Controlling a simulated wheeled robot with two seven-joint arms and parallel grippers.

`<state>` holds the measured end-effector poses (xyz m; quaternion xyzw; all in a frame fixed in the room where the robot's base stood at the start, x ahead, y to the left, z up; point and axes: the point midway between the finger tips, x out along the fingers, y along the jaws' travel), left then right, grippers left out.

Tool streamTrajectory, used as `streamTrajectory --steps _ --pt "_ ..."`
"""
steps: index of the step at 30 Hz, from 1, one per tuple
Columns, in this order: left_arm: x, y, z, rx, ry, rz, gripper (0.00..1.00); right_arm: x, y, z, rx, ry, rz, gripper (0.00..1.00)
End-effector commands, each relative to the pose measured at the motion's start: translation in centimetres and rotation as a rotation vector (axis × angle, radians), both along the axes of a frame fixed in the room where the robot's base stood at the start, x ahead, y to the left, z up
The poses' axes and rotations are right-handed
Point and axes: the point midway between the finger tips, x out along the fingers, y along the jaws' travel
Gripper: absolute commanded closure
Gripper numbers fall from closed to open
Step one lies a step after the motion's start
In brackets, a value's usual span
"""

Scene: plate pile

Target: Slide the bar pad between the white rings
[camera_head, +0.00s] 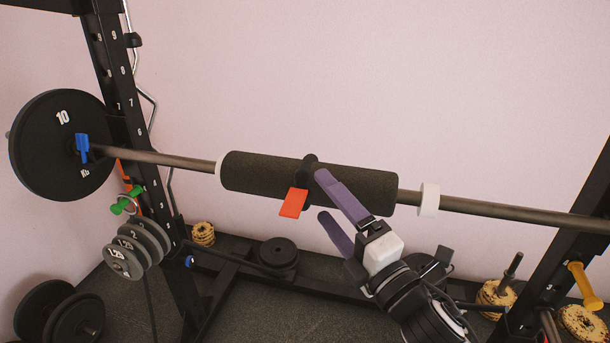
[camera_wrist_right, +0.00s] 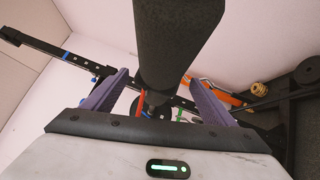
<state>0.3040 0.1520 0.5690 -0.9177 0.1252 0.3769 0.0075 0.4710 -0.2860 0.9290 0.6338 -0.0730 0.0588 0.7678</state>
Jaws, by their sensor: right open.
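The black foam bar pad (camera_head: 250,172) sits around the steel barbell (camera_head: 480,207) at mid-rack, with a dark strap and an orange-red tab (camera_head: 293,203) near its middle. A left white ring (camera_head: 219,166) is at the pad's left end, seemingly touching it. A right white ring (camera_head: 429,199) is on the bar, a gap away from the pad's right end. My right gripper (camera_head: 329,199) is open, its purple fingers at the pad's right half. In the right wrist view the pad (camera_wrist_right: 178,45) passes between the open fingers (camera_wrist_right: 155,93). My left gripper is not in view.
A black 10 kg plate (camera_head: 50,150) with a blue clip (camera_head: 83,147) is on the bar's left end. Rack uprights stand left (camera_head: 128,110) and right (camera_head: 575,235). Small grey plates (camera_head: 135,250) hang on the left upright; more plates (camera_head: 278,252) lie low. The wall behind is clear.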

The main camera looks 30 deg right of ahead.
Motion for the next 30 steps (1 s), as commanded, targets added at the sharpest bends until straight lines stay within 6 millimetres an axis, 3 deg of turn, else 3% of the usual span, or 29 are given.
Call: streamTrajectory --steps 6,12,24,25,30 --pt "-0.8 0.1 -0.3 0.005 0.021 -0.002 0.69 3.9 0.0 0.9 0.001 -0.002 0.0 0.21" --pt "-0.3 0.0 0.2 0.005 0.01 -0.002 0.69 6.3 0.0 1.2 0.002 0.0 -0.001 0.21" --pt "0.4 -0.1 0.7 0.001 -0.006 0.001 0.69 7.1 0.0 1.2 0.003 0.003 0.0 0.21" --pt "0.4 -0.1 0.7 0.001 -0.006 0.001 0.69 7.1 0.0 1.2 0.003 0.003 0.0 0.23" --pt "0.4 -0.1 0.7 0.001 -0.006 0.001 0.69 7.1 0.0 1.2 0.003 0.002 0.0 0.51"
